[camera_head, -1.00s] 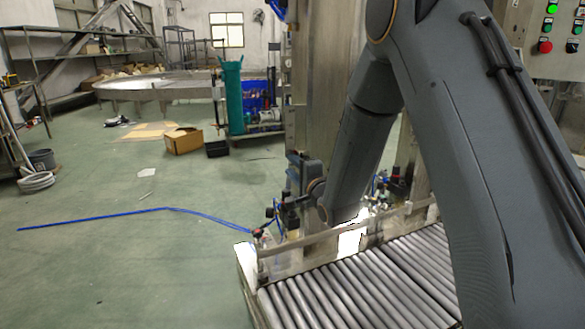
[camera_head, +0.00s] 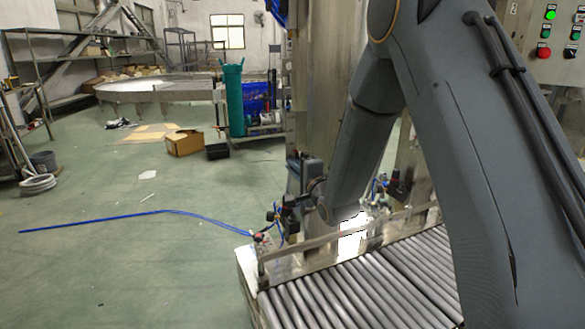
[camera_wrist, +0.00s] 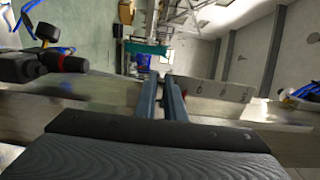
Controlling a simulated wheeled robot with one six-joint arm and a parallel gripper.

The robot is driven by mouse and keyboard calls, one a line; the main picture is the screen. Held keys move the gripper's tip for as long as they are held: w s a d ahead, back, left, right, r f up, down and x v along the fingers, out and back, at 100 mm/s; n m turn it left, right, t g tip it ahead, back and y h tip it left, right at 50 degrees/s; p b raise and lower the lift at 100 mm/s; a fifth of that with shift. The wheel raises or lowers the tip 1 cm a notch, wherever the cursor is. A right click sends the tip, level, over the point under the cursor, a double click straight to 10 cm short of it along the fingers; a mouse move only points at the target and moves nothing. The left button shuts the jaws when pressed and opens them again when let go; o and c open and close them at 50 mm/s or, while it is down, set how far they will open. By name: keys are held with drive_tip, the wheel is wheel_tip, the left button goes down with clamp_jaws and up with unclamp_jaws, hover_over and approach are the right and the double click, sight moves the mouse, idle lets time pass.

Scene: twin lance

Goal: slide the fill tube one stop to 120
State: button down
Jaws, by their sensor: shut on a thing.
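In the wrist view, my gripper (camera_wrist: 161,84) shows as two dark fingers pointing away, closed close together. It is shut on a narrow part, taken to be the fill tube, which the fingers almost wholly hide. A pale metal plate (camera_wrist: 213,88) with small dark marks lies just right of the fingers; I cannot read any number on it. In the head view, my arm hides most of the gripper and the part it holds, behind the roller conveyor.
A roller conveyor (camera_head: 345,285) with a metal side rail runs in front. A steel column (camera_head: 335,80) rises behind my arm. A blue hose (camera_head: 120,220) lies on the open floor at left.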

drive_tip(key=shift+r+p, duration=3.4)
drive_tip(key=shift+r, duration=1.7)
drive_tip(key=c, duration=1.7)
unclamp_jaws()
drive_tip(key=shift+f, duration=0.1)
drive_tip(key=p+v, duration=0.2)
drive_tip(key=v, duration=0.5)
drive_tip(key=shift+s, duration=0.1)
